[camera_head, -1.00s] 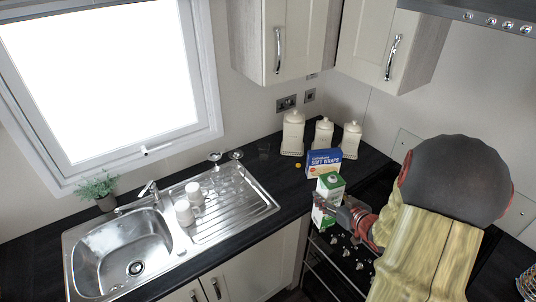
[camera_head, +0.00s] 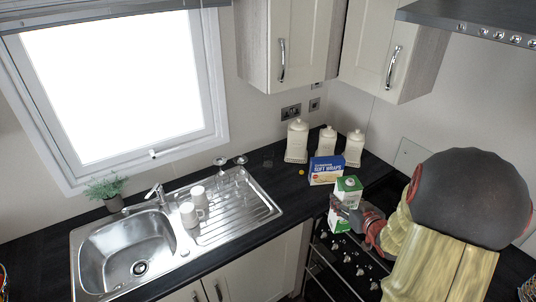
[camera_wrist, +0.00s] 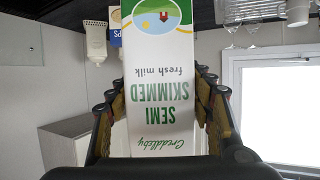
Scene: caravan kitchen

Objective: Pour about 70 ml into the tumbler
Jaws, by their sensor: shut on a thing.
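A green and white semi-skimmed milk carton (camera_head: 345,207) is in my gripper (camera_head: 345,213), at the counter's front edge by the hob. It looks roughly upright. In the wrist view the carton (camera_wrist: 160,90) fills the middle, its print upside down, with the fingers of my gripper (camera_wrist: 160,105) on both sides of it. A faint clear glass, which looks like the tumbler (camera_head: 267,160), stands on the dark counter left of the food box. Its contents cannot be made out. The carton is apart from it, to the right and nearer.
A blue and white wraps box (camera_head: 326,171) stands just behind the carton, with cream canisters (camera_head: 297,141) behind. A yellow ball-like thing (camera_head: 301,172) lies nearby. Stemmed glasses (camera_head: 220,164) and white mugs (camera_head: 189,214) stand on the steel drainer (camera_head: 245,213). Wall cupboards hang above.

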